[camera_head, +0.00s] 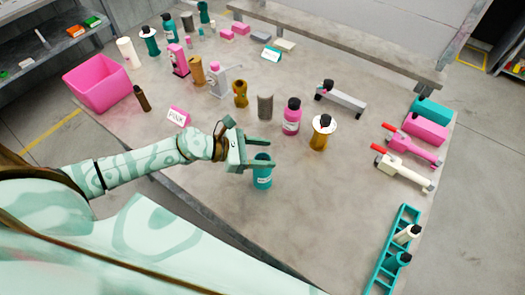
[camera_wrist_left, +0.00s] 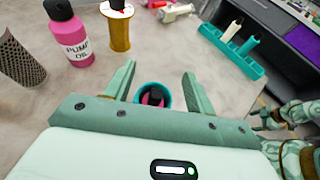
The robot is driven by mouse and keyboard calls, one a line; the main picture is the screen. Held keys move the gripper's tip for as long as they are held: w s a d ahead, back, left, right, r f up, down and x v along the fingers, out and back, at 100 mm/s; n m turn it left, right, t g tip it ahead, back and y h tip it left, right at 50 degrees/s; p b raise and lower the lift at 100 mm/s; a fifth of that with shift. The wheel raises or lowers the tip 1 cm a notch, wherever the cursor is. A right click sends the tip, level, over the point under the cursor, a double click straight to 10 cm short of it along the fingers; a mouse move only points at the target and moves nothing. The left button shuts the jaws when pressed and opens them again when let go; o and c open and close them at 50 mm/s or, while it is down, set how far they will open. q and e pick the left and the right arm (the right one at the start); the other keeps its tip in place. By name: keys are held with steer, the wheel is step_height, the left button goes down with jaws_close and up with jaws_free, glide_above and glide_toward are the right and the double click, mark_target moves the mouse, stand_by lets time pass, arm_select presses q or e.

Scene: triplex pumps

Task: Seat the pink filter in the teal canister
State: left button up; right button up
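The teal canister (camera_head: 262,179) stands upright on the table in front of me, with a pale label on its side. In the left wrist view its round teal rim (camera_wrist_left: 153,87) faces up between my fingers. Something pink with a dark middle (camera_wrist_left: 152,99) shows inside its mouth and looks like the pink filter; how deep it sits I cannot tell. My left gripper (camera_head: 271,155) is open at the canister's top, one finger on each side; a gap shows beside the right finger in the left wrist view (camera_wrist_left: 158,72).
A pink pump oil bottle (camera_head: 291,118), a grey mesh cylinder (camera_head: 265,107) and a gold spool-like part (camera_head: 322,135) stand behind the canister. A pink card (camera_head: 178,115) stands left. A teal rack (camera_head: 376,273) holds bottles at right. The table right of the canister is clear.

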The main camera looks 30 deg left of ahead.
stand_by(0.5)
arm_select(q)
steer(key=shift+s+a+f, duration=0.15)
steer(key=shift+a, duration=0.05)
steer(key=s+a+b, duration=0.3)
steer(key=s+a, duration=0.2)
steer(key=a, duration=0.2)
steer(key=shift+s+b, duration=0.15)
steer(key=shift+b, duration=0.15)
